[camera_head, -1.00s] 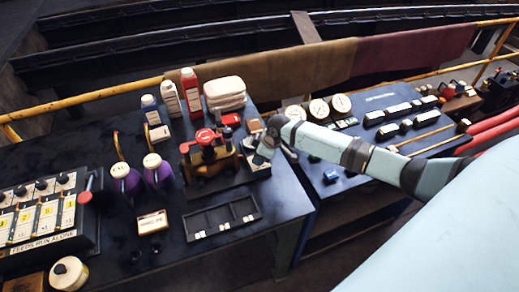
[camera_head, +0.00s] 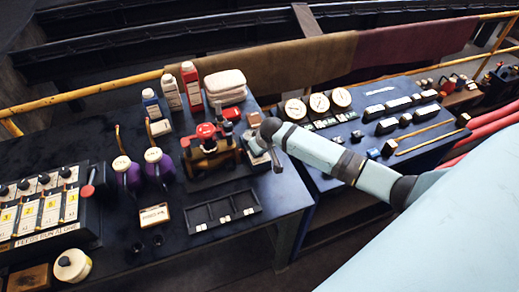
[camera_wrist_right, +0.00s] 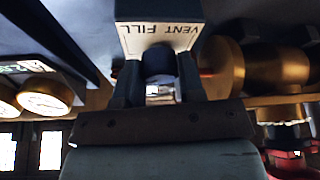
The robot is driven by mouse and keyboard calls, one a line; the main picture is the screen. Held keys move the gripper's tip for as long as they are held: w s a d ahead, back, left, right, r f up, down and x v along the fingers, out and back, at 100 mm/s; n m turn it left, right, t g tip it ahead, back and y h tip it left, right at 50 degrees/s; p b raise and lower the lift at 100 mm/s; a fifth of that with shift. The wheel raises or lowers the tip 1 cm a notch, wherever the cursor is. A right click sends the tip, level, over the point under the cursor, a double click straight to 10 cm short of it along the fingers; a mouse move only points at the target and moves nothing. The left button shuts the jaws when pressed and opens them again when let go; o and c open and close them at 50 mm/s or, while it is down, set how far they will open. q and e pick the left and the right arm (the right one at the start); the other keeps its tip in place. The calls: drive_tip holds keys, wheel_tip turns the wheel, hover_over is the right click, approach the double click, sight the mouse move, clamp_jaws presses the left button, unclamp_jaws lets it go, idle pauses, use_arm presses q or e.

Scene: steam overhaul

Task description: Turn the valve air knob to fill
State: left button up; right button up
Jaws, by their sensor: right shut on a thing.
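The air knob (camera_wrist_right: 158,62) is a dark round knob below a pale box (camera_wrist_right: 160,32) labelled VENT and FILL; the label reads upside down in the right wrist view. My right gripper (camera_wrist_right: 158,75) is shut on the knob, one finger on each side. Which word the knob points to cannot be told. In the head view my right gripper (camera_head: 258,147) is at the right side of the brass valve (camera_head: 208,158) with its red top (camera_head: 206,131), and hides the knob. My left gripper is not in view.
Close left of the valve stand purple oilers (camera_head: 155,166). A black divided tray (camera_head: 222,212) lies in front, bottles (camera_head: 191,85) and folded cloths (camera_head: 225,82) behind. Gauges (camera_head: 318,103) stand on the right bench. A yellow rail (camera_head: 90,92) runs behind.

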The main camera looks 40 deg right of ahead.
idle(0.5)
drive_tip(key=o, duration=0.9)
drive_tip(key=b+v, duration=0.1)
drive_tip(key=v, duration=1.3)
drive_tip(key=shift+b, duration=0.3)
drive_tip(key=shift+w, duration=0.1)
drive_tip(key=s+a+f+t+y, duration=0.1)
drive_tip(key=s+a+f, duration=0.3)
drive_tip(key=s+a+f+n+t+y, duration=0.1)
drive_tip(key=s+a+f, duration=0.3)
drive_tip(key=s+f, duration=0.1)
drive_tip(key=s+a+f+t, duration=0.2)
drive_tip(key=s+a+f, duration=0.2)
drive_tip(key=a+f, duration=0.1)
drive_tip(key=shift+s+f+n+y, duration=0.1)
drive_tip(key=shift+s+n+y, duration=0.1)
drive_tip(key=shift+n+y, duration=0.2)
drive_tip(key=s+a, duration=0.1)
drive_tip(key=s, duration=0.2)
drive_tip(key=s+a+f+t, duration=0.1)
drive_tip(key=s, duration=0.1)
drive_tip(key=s+a+t, duration=0.1)
drive_tip(key=s, duration=0.2)
drive_tip(key=shift+s+a+f+n, duration=0.2)
drive_tip(key=shift+s+n, duration=0.1)
drive_tip(key=shift+n, duration=0.1)
